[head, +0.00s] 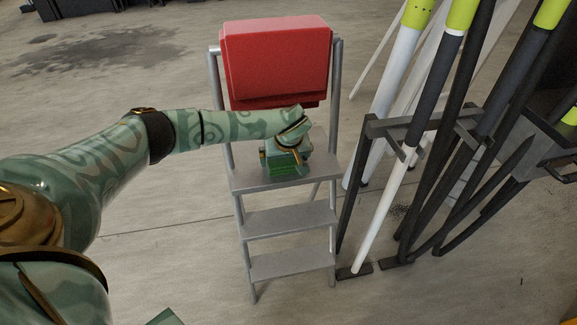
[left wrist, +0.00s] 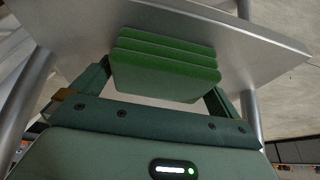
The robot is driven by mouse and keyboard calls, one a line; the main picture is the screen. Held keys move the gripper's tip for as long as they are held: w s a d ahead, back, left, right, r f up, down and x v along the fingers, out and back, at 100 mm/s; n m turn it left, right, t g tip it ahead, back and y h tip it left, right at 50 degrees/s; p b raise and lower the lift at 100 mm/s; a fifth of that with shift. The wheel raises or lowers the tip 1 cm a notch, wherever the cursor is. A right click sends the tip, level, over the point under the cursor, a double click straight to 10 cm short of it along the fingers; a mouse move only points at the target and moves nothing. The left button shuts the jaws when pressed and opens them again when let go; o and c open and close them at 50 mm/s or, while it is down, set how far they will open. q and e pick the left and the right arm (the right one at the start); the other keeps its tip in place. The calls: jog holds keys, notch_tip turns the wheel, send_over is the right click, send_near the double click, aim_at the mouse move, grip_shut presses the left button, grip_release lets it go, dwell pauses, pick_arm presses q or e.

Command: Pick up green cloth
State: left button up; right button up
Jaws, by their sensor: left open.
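The green cloth (left wrist: 165,65) is a folded stack of several layers. In the left wrist view it lies between the two fingers of my open left gripper (left wrist: 158,88). In the head view only a strip of the green cloth (head: 288,172) shows on the top step of a grey stepladder, below my left gripper (head: 286,160). The gripper and wrist hide most of it there. I cannot tell whether the fingers touch the cloth. My right gripper is not in view.
The stepladder (head: 285,222) stands on a concrete floor. A red padded-looking piece (head: 276,65) hangs over its top bar, close behind my left wrist. A black rack (head: 405,130) with several long poles stands close on the right. Floor left of the ladder is clear.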

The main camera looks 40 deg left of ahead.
pick_arm(q)
jog(key=c, duration=0.7)
jog(key=shift+r, duration=0.1)
